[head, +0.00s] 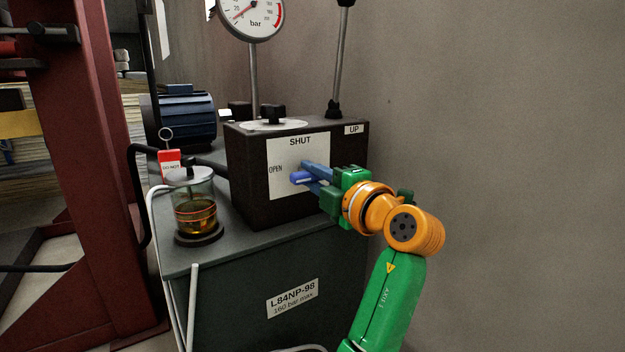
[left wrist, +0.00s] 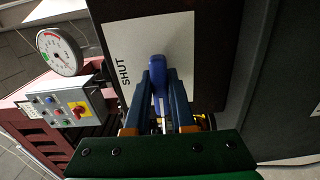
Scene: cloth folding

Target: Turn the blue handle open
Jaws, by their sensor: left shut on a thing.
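The blue handle (head: 299,178) is on the white plate (head: 284,152) on the front of a black box. The plate reads SHUT at the top and OPEN at the left. The handle's visible end is just right of and below the word OPEN. My left gripper (head: 310,172) reaches it from the right, its fingers shut on it. In the left wrist view the handle (left wrist: 157,72) lies between the two blue fingers, which partly hide it. The handle's pivot is hidden. My right gripper is in neither view.
The black box (head: 245,178) stands on a grey-green tank (head: 225,275). A glass jar of amber liquid (head: 195,215) and a red tag (head: 169,162) are to its left. A gauge (head: 252,12) and an upright lever (head: 340,60) rise above. A bare wall is at right.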

